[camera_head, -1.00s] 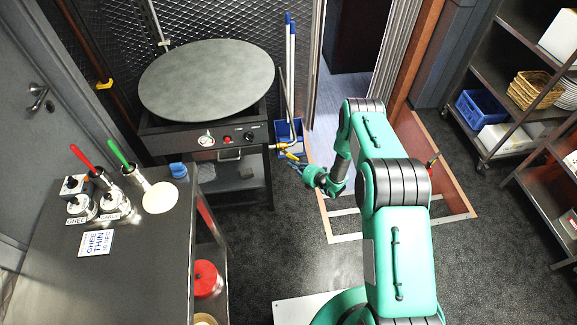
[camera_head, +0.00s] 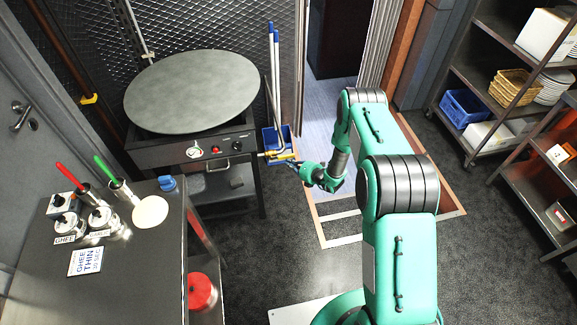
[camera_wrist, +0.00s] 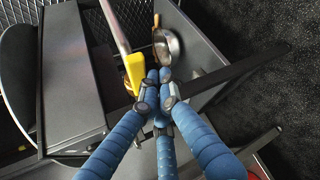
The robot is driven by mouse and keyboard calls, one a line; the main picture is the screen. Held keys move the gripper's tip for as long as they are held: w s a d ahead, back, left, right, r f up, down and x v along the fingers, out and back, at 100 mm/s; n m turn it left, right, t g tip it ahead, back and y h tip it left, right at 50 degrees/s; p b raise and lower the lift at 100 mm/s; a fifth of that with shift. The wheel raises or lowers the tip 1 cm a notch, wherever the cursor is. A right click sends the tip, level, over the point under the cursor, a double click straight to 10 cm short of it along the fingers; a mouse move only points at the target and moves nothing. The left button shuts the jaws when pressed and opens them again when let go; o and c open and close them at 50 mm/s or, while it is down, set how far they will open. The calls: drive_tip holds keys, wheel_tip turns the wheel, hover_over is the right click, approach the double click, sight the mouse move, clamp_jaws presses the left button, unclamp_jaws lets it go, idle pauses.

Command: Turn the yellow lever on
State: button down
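The yellow lever (camera_head: 277,156) sits on the pipe at the right side of the griddle stand. In the wrist view the yellow lever (camera_wrist: 134,74) is a short yellow handle beside a grey pipe, just left of my fingertips. My gripper (camera_head: 298,166) is at the right of the lever in the head view. In the wrist view the blue fingers of my gripper (camera_wrist: 158,78) come together at their tips with nothing between them. Contact between fingertips and lever cannot be told.
A blue bin (camera_head: 286,137) with upright poles is close behind. A metal bowl-shaped piece (camera_wrist: 170,45) lies beyond my fingertips. A steel counter (camera_head: 150,265) stands at the left. Dark floor is open at centre.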

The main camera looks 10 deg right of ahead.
drive_tip(key=shift+w+r, duration=0.15)
drive_tip(key=shift+r, duration=0.25)
drive_tip(key=shift+w+d+r, duration=0.1)
drive_tip(key=shift+w+r, duration=0.1)
drive_tip(key=shift+r, duration=0.05)
drive_tip(key=s+r+p, duration=0.5)
drive_tip(key=s, duration=0.3)
drive_tip(key=shift+s, duration=0.35)
drive_tip(key=shift+r, duration=0.1)
idle(0.5)
